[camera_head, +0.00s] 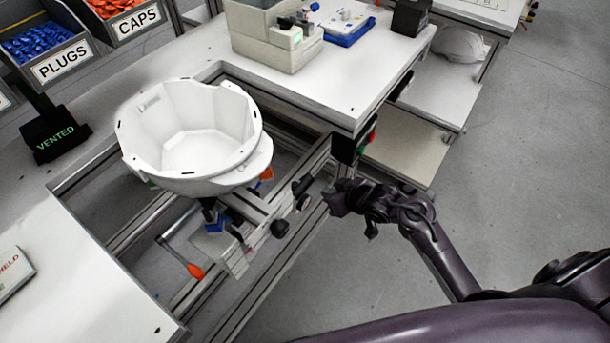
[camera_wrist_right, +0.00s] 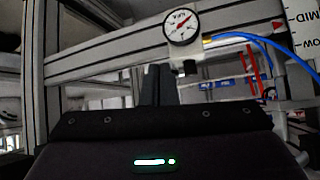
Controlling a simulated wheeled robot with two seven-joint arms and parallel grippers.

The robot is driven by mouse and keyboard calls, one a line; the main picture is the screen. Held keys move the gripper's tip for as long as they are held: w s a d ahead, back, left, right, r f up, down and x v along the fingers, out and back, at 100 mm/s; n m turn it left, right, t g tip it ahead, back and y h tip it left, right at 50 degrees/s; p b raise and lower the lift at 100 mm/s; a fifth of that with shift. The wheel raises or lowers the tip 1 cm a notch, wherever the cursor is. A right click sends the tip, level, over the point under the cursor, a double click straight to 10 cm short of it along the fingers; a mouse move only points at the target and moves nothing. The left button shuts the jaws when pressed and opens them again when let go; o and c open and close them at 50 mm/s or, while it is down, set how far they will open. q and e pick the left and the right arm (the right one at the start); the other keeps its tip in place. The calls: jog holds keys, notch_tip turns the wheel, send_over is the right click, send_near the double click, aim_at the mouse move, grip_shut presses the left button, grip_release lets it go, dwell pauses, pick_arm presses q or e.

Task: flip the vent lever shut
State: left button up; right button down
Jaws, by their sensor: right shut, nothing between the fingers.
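A lever with an orange grip (camera_head: 194,270) sticks out below the white helmet shell (camera_head: 190,135), at the front of the fixture. I cannot tell for sure that it is the vent lever. A black display (camera_head: 55,137) on the left reads VENTED in green. My right gripper (camera_head: 333,197) is shut and empty, to the right of the fixture and apart from the orange-gripped lever. Its dark fingers (camera_wrist_right: 156,85) show in the right wrist view, below and left of a round gauge (camera_wrist_right: 182,27). My left gripper is not in view.
Black knobs (camera_head: 280,229) sit on the fixture between the lever and my right gripper. The bench's frame rail (camera_wrist_right: 110,60) and a blue hose (camera_wrist_right: 245,37) show in the right wrist view. The floor (camera_head: 530,150) to the right is clear.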

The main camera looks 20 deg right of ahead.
notch_tip(320, 180, up, 6)
jog(key=w+a+n, duration=0.1)
jog(key=shift+r+t, duration=0.2)
jog(key=shift+t, duration=0.1)
jog(key=b+x, duration=0.1)
jog(key=x, duration=0.9)
jog(key=shift+a, duration=0.15)
jog(key=shift+s+r+m+t+h+p, duration=0.1)
jog(key=shift+s+m+t+h+p, duration=0.2)
jog(key=shift+m+h+p, duration=0.35)
